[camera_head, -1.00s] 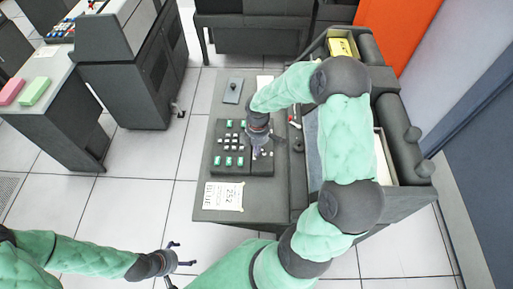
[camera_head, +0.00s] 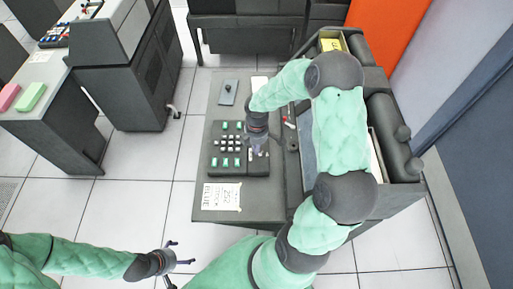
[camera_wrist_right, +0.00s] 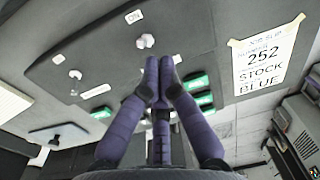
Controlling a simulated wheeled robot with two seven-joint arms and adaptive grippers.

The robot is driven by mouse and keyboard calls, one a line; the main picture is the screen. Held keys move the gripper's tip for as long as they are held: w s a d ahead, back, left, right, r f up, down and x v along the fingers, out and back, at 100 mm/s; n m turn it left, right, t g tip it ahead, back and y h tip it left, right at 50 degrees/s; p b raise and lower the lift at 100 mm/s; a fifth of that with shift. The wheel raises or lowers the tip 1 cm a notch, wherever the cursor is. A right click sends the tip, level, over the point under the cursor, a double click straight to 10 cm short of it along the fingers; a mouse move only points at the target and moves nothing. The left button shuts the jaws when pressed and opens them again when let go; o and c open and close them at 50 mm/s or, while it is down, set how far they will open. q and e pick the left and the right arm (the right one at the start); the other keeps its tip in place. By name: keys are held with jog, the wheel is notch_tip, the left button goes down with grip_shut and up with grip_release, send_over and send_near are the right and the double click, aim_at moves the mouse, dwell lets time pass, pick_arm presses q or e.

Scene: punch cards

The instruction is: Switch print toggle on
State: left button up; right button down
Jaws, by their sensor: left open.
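A dark control panel (camera_head: 214,171) with green and white buttons lies on the grey desk. In the right wrist view, a white toggle knob (camera_wrist_right: 145,41) stands beside a small "ON" label (camera_wrist_right: 134,16). Another white knob (camera_wrist_right: 75,75) sits to its left; I cannot read which one is labelled print. My right gripper (camera_wrist_right: 160,75) has its purple fingertips together, just below the knob by the "ON" label in the picture; I cannot tell whether they touch it. It also shows over the panel's right side in the head view (camera_head: 259,150). My left gripper (camera_head: 181,254) is open and empty, away from the desk.
A paper job slip (camera_head: 222,197) reading 252, stock blue, lies at the desk's front. A grey block with a dark knob (camera_head: 228,92) lies behind the panel. The machine's bulky side (camera_head: 388,128) rises right of the desk.

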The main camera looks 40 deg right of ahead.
jog(key=shift+r, duration=0.4)
notch_tip(320, 180, up, 12)
jog(key=shift+w+d, duration=0.25)
dwell(0.4)
jog(key=shift+f, duration=0.1)
dwell(0.4)
